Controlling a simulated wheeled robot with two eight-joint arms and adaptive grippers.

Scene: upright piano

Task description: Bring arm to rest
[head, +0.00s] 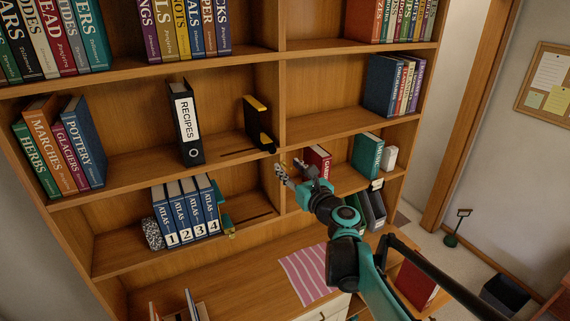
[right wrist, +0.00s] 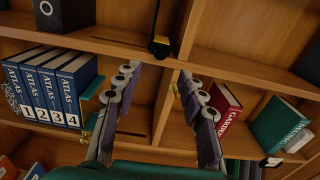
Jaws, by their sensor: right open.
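My right gripper (head: 290,170) is in front of the wooden bookcase, near the upright divider (head: 282,100) between its left and right columns. The arm is teal and black and reaches up from the lower right. In the right wrist view the two fingers of the gripper (right wrist: 158,76) stand wide apart with nothing between them. The divider and shelf edges show behind the gap. My left gripper is not in view.
Blue atlases (head: 187,212) numbered 1 to 4 stand left, beside a teal bookend (head: 222,206). A red book (head: 318,160) is close behind the gripper. A striped cloth (head: 305,275) lies below.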

